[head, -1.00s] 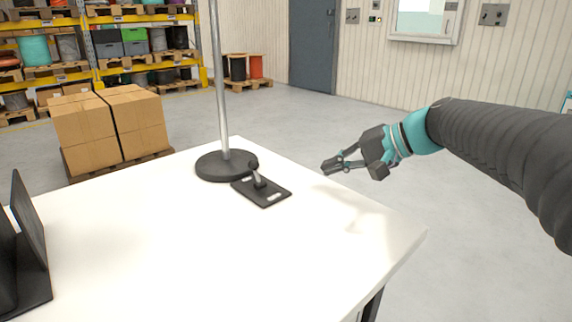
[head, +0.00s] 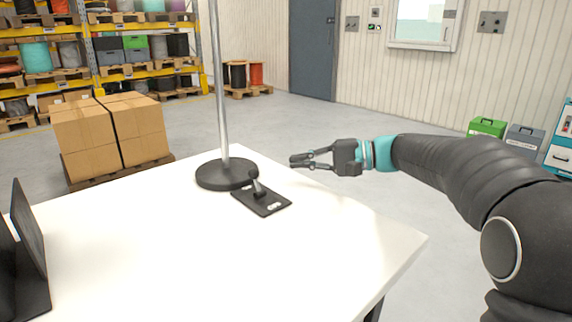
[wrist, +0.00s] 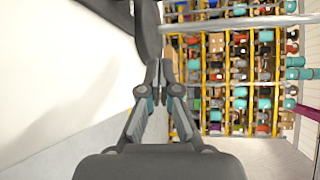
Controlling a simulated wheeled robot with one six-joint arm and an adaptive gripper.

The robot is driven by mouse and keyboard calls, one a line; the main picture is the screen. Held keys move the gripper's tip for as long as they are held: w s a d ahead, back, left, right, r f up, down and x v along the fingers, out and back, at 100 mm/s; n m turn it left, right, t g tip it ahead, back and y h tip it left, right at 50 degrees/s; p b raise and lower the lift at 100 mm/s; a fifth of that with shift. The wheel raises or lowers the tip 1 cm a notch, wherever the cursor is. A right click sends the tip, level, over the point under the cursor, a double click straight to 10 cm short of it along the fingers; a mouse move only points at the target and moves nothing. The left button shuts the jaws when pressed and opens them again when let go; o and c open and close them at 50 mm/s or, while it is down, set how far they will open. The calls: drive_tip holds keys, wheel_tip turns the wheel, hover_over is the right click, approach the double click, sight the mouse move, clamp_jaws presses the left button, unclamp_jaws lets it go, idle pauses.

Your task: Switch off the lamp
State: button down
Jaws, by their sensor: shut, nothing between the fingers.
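The lamp's grey pole (head: 219,85) rises from a round black base (head: 226,175) on the white table (head: 200,260); its top is out of view. In front of the base lies a black plate with a short tilted lever (head: 257,187). My gripper (head: 292,160) is shut and empty, pointing left above the table's far right edge. It appears right of the lever, and I see no contact. In the wrist view the shut fingertips (wrist: 159,72) are in the middle, with the dark base (wrist: 148,30) beyond and the pole (wrist: 240,22) running sideways.
A black angled stand (head: 30,250) is at the table's left edge. Taped boxes (head: 110,135) on a pallet stand behind the table. Shelves with cable reels (head: 35,55) are at the back. The middle of the tabletop is clear.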

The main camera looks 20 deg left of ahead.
sight(254, 174)
drive_tip(key=x, duration=0.9)
drive_tip(key=shift+s+a+f, duration=0.1)
drive_tip(key=shift+s+a, duration=0.05)
drive_tip(key=shift+a, duration=0.05)
drive_tip(key=shift+s+d+r, duration=0.25)
drive_tip(key=shift+s+d, duration=0.55)
drive_tip(key=shift+s, duration=0.15)
drive_tip(key=shift+s+d+r, duration=0.1)
drive_tip(key=shift+s+d, duration=0.25)
drive_tip(key=shift+s, duration=0.35)
drive_tip(key=shift+d, duration=0.1)
drive_tip(key=shift+b, duration=0.45)
